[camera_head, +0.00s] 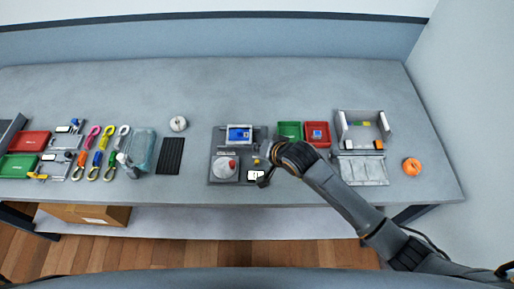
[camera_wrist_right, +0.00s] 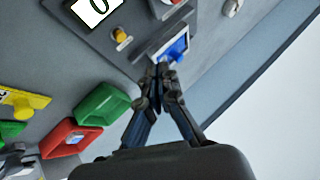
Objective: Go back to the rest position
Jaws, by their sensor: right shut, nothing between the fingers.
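My right gripper (camera_head: 264,181) reaches in from the lower right in the head view, above the right side of a dark grey station plate (camera_head: 217,150). In the right wrist view its two fingers (camera_wrist_right: 159,75) meet at the tips, shut with nothing between them. Beyond the tips there is a blue item in a pale frame (camera_wrist_right: 172,50), which also shows on the plate in the head view (camera_head: 239,134). My left gripper is not in either view.
A green bin (camera_head: 290,130) and a red bin (camera_head: 317,128) stand by my right wrist. A grey fixture (camera_head: 362,170) and an orange roll (camera_head: 412,166) lie farther right. Several coloured hooks (camera_head: 92,137) and trays lie left. The table's back strip is clear.

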